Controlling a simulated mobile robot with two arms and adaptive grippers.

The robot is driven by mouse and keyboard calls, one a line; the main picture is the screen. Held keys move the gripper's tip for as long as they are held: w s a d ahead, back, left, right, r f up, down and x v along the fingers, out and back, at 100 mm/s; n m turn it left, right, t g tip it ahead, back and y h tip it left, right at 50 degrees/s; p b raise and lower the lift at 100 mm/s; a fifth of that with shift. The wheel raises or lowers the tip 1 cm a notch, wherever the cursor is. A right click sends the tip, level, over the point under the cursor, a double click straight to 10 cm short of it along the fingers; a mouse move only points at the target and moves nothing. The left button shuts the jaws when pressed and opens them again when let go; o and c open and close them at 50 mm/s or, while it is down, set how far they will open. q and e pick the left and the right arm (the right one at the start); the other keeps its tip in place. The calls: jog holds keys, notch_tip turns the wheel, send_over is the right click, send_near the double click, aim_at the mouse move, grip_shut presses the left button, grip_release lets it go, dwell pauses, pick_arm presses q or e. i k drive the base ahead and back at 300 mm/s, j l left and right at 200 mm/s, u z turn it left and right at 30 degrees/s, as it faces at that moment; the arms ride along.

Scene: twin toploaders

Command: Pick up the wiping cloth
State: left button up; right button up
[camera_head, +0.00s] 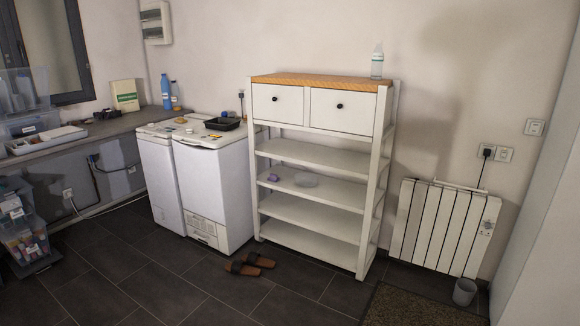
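No thing in view is plainly the wiping cloth. Neither of my grippers is in view.
Two white toploaders (213,185) stand left of the shelving, with a black tray (222,124) on top. Brown sandals (250,265) lie on the floor in front. A radiator (440,228), a small bin (464,292) and a mat (415,308) are at the right.

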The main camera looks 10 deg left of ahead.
aim_at(181, 120)
jog(key=i+u, duration=0.75)
jog(key=i, duration=0.15)
jog(key=i+l+u, duration=0.35)
jog(key=i+j+u, duration=0.2)
jog(key=i+u, duration=0.15)
jog(key=i, duration=0.2)
jog(key=i+u, duration=0.35)
jog(key=i, duration=0.2)
jog(key=i+u, duration=0.35)
jog(key=i, duration=0.25)
jog(key=i+j+z, duration=0.1)
jog(key=i+z, duration=0.3)
jog(key=i+j+z, duration=0.25)
jog(key=i+z, duration=0.15)
jog(key=i, duration=0.15)
jog(key=i+j+z, duration=0.4)
